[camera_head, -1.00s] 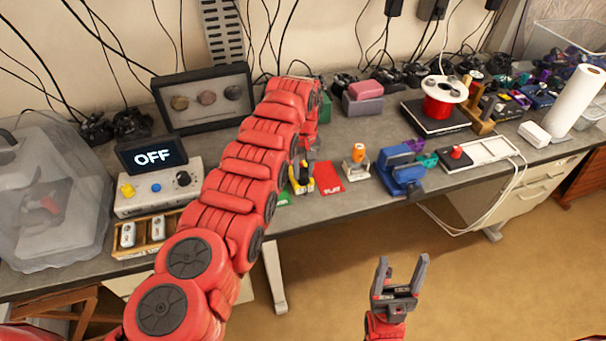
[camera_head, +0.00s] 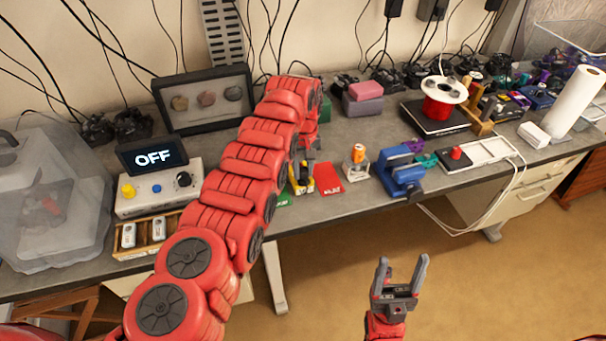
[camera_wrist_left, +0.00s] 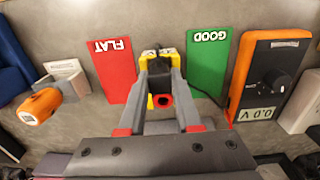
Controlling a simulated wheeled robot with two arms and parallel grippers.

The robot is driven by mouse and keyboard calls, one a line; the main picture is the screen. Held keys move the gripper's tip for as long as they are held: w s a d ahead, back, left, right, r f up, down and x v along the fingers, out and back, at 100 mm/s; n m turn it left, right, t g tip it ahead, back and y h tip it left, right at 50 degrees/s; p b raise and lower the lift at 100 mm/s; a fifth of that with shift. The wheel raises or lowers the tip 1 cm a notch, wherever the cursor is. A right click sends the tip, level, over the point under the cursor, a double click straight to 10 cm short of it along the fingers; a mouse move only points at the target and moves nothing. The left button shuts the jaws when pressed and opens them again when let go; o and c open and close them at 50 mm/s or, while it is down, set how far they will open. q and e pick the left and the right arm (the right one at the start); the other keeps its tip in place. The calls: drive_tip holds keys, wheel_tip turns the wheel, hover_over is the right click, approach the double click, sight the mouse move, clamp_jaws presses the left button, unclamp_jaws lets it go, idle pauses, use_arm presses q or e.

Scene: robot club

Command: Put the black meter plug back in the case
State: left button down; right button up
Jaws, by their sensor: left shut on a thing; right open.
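My left gripper (camera_wrist_left: 159,70) is low over the bench between the red FLAT card and the green GOOD card. Its fingers are closed around a small yellow and black piece (camera_wrist_left: 160,84) with a red ring facing the camera. In the head view this piece (camera_head: 302,180) shows just past my left arm. An orange-edged meter (camera_wrist_left: 270,75) reading 0.0 V lies to the right of the GOOD card. A thin black lead runs between it and the gripped piece. I cannot make out a separate black plug or say which thing is the case. My right gripper (camera_head: 401,275) is open and empty, in front of the bench.
The red FLAT card (camera_wrist_left: 112,70) and green GOOD card (camera_wrist_left: 208,60) lie either side of the gripper. A holder with an orange-topped item (camera_head: 356,160) and a blue vise (camera_head: 403,172) stand to the right. A console reading OFF (camera_head: 155,157) and a clear-covered box (camera_head: 50,190) are left.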

use_arm(q)
drive_tip(key=shift+r+p, duration=0.45)
drive_tip(key=shift+r, duration=0.3)
idle(0.3)
